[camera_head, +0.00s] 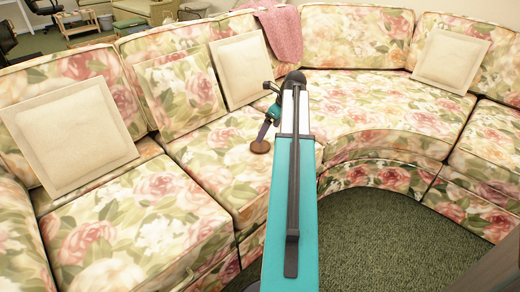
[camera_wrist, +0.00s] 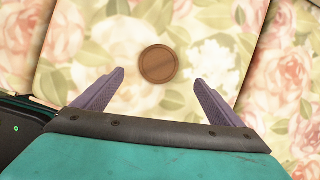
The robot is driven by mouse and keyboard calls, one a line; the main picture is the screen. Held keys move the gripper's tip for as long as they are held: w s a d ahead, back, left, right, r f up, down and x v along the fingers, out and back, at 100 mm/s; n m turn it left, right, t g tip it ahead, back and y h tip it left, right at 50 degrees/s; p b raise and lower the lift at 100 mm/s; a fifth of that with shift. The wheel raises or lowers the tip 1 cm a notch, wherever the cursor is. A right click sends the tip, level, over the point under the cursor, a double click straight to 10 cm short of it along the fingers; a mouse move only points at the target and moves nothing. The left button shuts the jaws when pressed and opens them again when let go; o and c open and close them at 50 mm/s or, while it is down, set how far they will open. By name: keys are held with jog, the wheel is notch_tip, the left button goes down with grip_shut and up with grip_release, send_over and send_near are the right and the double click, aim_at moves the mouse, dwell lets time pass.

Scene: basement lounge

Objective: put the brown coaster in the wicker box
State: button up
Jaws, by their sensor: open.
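The brown coaster (camera_wrist: 158,64) is round and lies flat on a floral sofa seat cushion. In the head view the coaster (camera_head: 260,146) sits just below my gripper's tip. My gripper (camera_wrist: 152,92) is open and empty, with its two purple fingers spread apart. In the wrist view the coaster is ahead of the fingertips and centred between them, not touched. In the head view my gripper (camera_head: 265,132) points down at the coaster from above. I do not see a wicker box that I can make out for sure.
The curved floral sofa (camera_head: 110,218) fills most of the head view. Cream cushions lean on its backrest, one at left (camera_head: 68,135), one in the middle (camera_head: 241,69) and one at right (camera_head: 451,60). A pink throw (camera_head: 280,32) hangs over the back. Green carpet (camera_head: 385,240) is clear in front.

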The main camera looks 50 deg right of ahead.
aim_at(261, 146)
jog(key=shift+b+x, duration=0.45)
jog(key=shift+x, duration=1.35)
jog(key=shift+f, duration=0.1)
jog(key=shift+b+x, duration=1.25)
jog(key=shift+x, duration=0.45)
jog(key=shift+b+x, duration=0.3)
jog(key=shift+x, duration=0.5)
jog(key=shift+s+a, duration=0.15)
jog(key=c, duration=1.2)
